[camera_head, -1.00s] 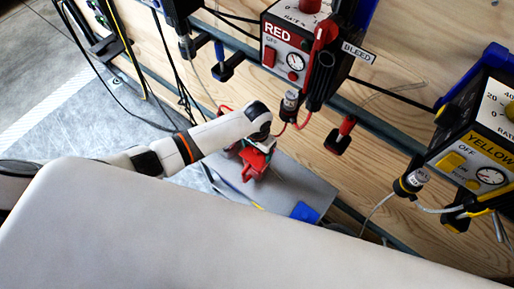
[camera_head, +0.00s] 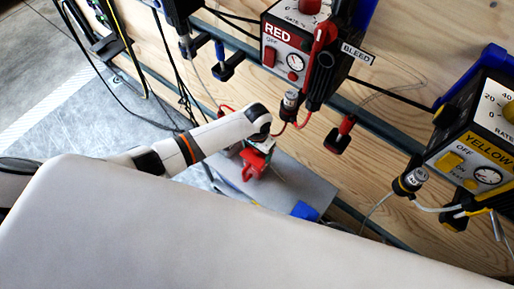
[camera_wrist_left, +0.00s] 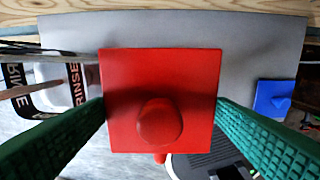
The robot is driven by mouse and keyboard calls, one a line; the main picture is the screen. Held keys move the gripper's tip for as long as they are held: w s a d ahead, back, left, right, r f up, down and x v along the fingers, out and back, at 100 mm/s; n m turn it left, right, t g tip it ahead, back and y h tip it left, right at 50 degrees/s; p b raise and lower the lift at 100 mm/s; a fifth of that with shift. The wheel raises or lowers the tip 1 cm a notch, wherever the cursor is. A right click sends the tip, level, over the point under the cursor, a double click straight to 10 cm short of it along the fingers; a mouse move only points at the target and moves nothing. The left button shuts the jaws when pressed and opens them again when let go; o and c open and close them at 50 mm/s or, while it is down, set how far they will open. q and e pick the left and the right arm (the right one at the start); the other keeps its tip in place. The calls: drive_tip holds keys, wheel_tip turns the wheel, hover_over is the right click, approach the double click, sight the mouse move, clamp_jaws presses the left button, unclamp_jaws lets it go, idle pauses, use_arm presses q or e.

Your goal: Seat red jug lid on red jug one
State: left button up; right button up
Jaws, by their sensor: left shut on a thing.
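The red jug lid (camera_wrist_left: 200,75) is a flat red square plate with a round knob, seen from above in the left wrist view. My left gripper (camera_wrist_left: 161,108) has its green ribbed fingers at the lid's two sides and is shut on it. In the head view, the left gripper (camera_head: 257,149) is over the grey shelf with red (camera_head: 252,165) below it. A small red part shows past the lid's lower edge in the wrist view; I cannot tell whether it is red jug one. The lid hides what is beneath it. My right gripper is not in view.
A blue lid-like piece (camera_wrist_left: 272,98) lies on the grey shelf (camera_wrist_left: 255,50), and blue also shows in the head view (camera_head: 305,211). A RINSE label (camera_wrist_left: 76,84) is at the left. The RED unit (camera_head: 285,50) and YELLOW unit (camera_head: 480,145) hang on the wooden wall.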

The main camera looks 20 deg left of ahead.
use_arm(q)
drive_tip(key=shift+f, duration=0.25)
idle(0.8)
drive_tip(key=shift+r+p, duration=0.2)
drive_tip(key=shift+p, duration=0.5)
idle(0.8)
drive_tip(key=shift+f, duration=0.1)
drive_tip(key=o, duration=1)
drive_tip(key=shift+r+p, duration=3.55)
drive_tip(key=shift+p, duration=0.65)
